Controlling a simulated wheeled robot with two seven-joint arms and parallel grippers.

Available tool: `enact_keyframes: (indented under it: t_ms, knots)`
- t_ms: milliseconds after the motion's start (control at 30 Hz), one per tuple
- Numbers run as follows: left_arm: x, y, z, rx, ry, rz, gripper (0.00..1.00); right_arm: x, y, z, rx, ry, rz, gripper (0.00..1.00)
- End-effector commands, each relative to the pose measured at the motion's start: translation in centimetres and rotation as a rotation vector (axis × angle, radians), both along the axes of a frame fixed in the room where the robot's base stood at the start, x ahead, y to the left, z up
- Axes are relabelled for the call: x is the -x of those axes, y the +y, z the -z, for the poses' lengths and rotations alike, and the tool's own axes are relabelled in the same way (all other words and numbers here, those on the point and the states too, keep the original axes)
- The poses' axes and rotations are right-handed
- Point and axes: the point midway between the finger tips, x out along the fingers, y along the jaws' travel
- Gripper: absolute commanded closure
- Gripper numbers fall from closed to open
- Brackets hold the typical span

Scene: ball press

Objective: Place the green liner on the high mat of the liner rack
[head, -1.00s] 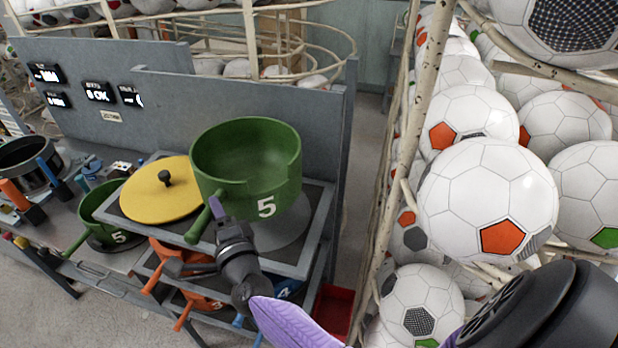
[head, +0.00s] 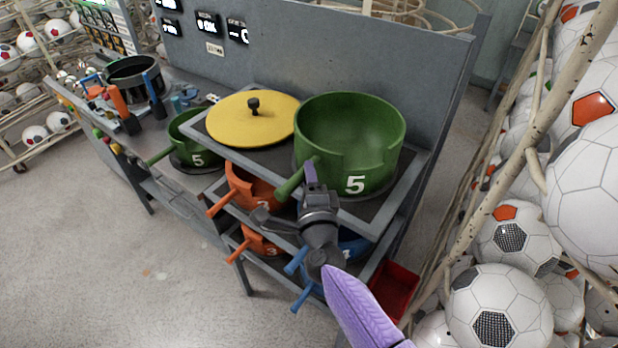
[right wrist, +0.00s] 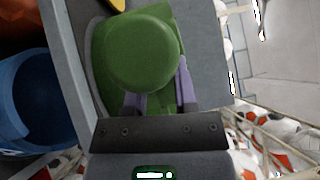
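The green liner (head: 352,145), an open bowl with a white 5 and a stub handle, is upright at the right of the liner rack's top shelf (head: 395,215). It stands over the round grey high mat (head: 297,166), whose left edge shows; I cannot tell whether its base rests fully flat. My right gripper (head: 308,177) is at the handle. In the right wrist view, its purple fingers (right wrist: 162,92) straddle the green handle (right wrist: 142,50), apparently closed on it. The handle's round end hides part of one finger. My left gripper is not in view.
A yellow lid (head: 252,118) lies left of the liner. Another green liner (head: 190,140) stands lower on the bench. Orange (head: 250,187) and blue liners (head: 350,243) fill the lower shelves. A grey panel (head: 360,50) stands behind; ball racks (head: 500,180) stand right.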

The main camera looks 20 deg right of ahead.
Motion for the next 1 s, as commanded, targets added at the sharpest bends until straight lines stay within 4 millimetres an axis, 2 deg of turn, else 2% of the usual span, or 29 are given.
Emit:
enact_keyframes:
  t_ms: [33, 133, 467, 567, 800, 900, 1000]
  knots:
    - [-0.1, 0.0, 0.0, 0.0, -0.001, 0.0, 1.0, 0.0, 0.0, 0.0, 0.0, 0.0, 0.0, 0.54]
    - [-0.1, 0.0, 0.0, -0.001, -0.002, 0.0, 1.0, 0.0, 0.0, -0.1, 0.0, 0.0, 0.0, 0.33]
    - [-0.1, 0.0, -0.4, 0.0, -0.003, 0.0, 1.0, 0.1, 0.0, -0.4, -0.001, 0.0, 0.0, 0.33]
    - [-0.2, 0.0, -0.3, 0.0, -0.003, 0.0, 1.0, 1.8, 0.3, 0.0, -0.001, 0.002, 0.0, 0.33]
    - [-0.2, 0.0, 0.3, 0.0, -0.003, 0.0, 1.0, 8.1, 1.1, 1.0, 0.0, 0.003, 0.0, 0.33]
    - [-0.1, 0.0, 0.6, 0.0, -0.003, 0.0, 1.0, 10.2, 1.4, 1.2, 0.0, 0.002, -0.001, 0.33]
    - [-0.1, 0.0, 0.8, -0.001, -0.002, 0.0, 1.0, 11.4, 1.5, 1.3, 0.0, 0.001, 0.0, 0.33]
